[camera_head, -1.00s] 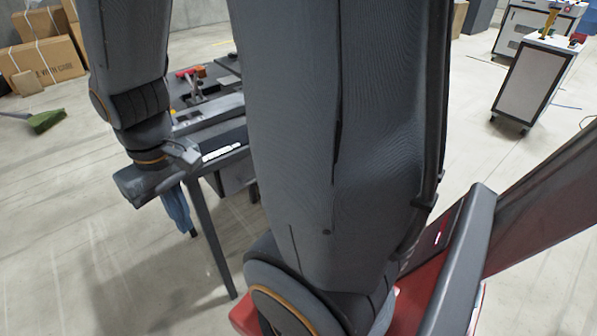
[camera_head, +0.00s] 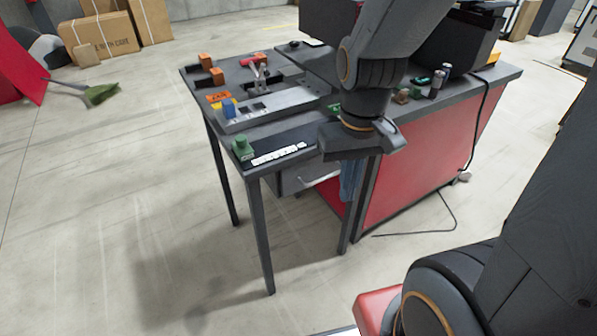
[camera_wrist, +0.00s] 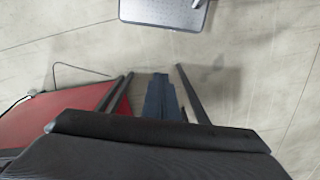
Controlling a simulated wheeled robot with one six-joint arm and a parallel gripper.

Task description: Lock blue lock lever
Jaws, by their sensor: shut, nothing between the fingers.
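A small blue part (camera_head: 229,108) stands on the grey metal fixture (camera_head: 275,108) on the dark table in the head view. It looks like the blue lock lever, but it is too small to tell its position. My gripper (camera_head: 350,182) points down in front of the table's near right side, below the tabletop level, well apart from the blue part. In the wrist view, my gripper (camera_wrist: 161,98) shows as bluish shut fingers over the floor, holding nothing. The blue part is not visible in the wrist view.
Orange blocks (camera_head: 206,60), a red-handled part (camera_head: 254,60) and a green knob (camera_head: 242,146) are on the table (camera_head: 225,140). A red-sided cabinet (camera_head: 415,155) adjoins it on the right, with a cable hanging down.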

